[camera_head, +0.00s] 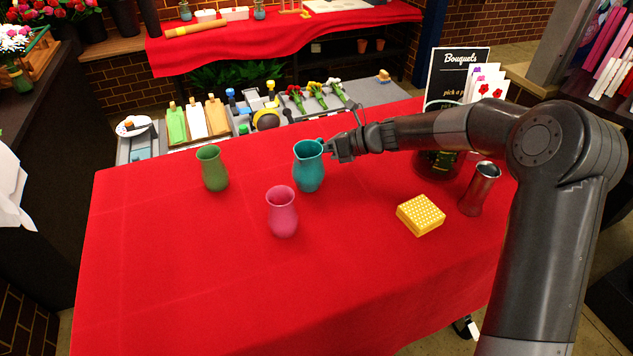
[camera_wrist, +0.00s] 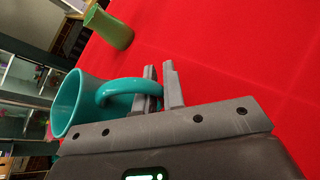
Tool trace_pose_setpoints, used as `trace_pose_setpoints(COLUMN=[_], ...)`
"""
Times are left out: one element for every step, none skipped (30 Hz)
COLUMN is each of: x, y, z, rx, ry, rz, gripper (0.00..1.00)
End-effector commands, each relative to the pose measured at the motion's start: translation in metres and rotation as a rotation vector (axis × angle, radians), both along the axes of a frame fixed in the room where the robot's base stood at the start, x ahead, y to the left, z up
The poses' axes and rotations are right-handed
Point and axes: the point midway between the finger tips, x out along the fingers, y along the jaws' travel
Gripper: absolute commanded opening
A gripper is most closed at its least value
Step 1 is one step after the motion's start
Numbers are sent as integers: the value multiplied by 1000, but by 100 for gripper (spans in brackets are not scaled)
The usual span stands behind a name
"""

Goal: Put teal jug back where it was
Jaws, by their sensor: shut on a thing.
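The teal jug (camera_head: 308,172) stands upright, or nearly so, at the back middle of the red table (camera_head: 190,270). I cannot tell whether its base touches the cloth. My gripper (camera_head: 330,148) reaches it from the right, at its handle side. In the wrist view my gripper (camera_wrist: 160,90) is shut on the handle of the teal jug (camera_wrist: 72,105), with the fingers at the handle's lower part. The jug's mouth faces left in that view. Part of the handle is hidden behind the fingers.
A green vase (camera_head: 213,170) stands left of the jug and shows in the wrist view (camera_wrist: 108,27). A pink vase (camera_head: 282,212) stands in front. The table's front left is clear.

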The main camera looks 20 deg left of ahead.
Motion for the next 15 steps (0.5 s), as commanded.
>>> trace_pose_setpoints(x=[0, 0, 3, 4, 6, 10, 12, 16, 19, 23, 26, 30, 33, 36, 40], y=[2, 3, 4, 4, 4, 3, 2, 0, -2, -5, -8, -13, -17, -22, -28], z=[3, 4, 6, 8, 9, 13, 15, 17, 20, 23, 26, 29, 33, 35, 40], rx=[-2, -2, -3, -3, -5, -5, -5, -5, -6, -7, -7, -8, -8, -8, -9], ry=[-2, -3, -3, -4, -5, -5, -5, -7, -5, -8, -6, -7, -8, -7, -8], rz=[-22, -41, -75, -101, -131, -175, -209, -245, -293, -328, -364, -416, -453, -492, -543], gripper=[0, 0, 0, 0, 0, 0, 0, 0, 0, 0, 0, 0, 0, 0, 0])
